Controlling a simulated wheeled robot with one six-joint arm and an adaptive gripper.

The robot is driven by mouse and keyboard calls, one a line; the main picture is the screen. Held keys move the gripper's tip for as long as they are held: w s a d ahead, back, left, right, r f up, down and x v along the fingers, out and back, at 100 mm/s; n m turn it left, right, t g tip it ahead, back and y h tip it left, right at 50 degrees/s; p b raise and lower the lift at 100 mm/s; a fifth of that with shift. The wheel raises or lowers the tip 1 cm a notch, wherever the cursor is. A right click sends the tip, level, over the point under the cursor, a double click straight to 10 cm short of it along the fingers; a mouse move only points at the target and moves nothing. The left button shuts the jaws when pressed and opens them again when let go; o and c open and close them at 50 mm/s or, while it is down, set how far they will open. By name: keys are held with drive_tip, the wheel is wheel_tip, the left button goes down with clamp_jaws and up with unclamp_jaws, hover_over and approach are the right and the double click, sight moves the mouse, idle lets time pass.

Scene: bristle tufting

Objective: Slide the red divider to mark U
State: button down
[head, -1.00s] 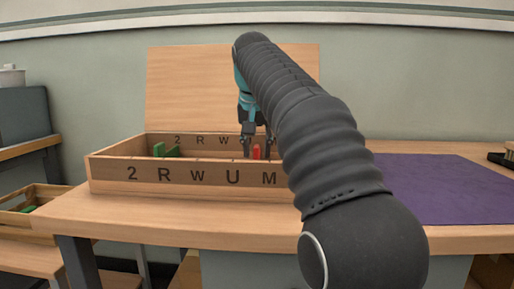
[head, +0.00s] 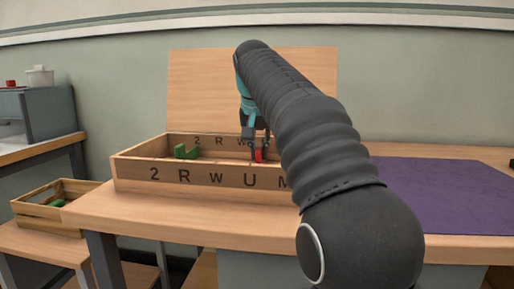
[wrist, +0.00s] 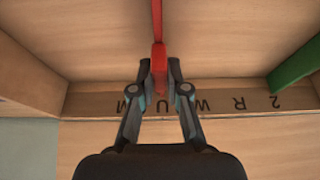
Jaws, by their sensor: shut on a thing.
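The red divider (head: 259,156) stands upright in the wooden box (head: 135,176), slightly right of the front letter U (head: 250,180) in the head view.
A green divider (head: 186,152) stands left in the box; it also shows in the wrist view (wrist: 294,66). A purple mat (head: 450,190) lies on the table at right. A small wooden crate (head: 32,212) is at lower left. My arm hides the box's right end.

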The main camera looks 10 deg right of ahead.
drive_tip(key=c, duration=1.2)
unclamp_jaws()
drive_tip(key=shift+d, duration=0.1)
drive_tip(key=shift+o, duration=0.2)
drive_tip(key=shift+v, duration=3.75)
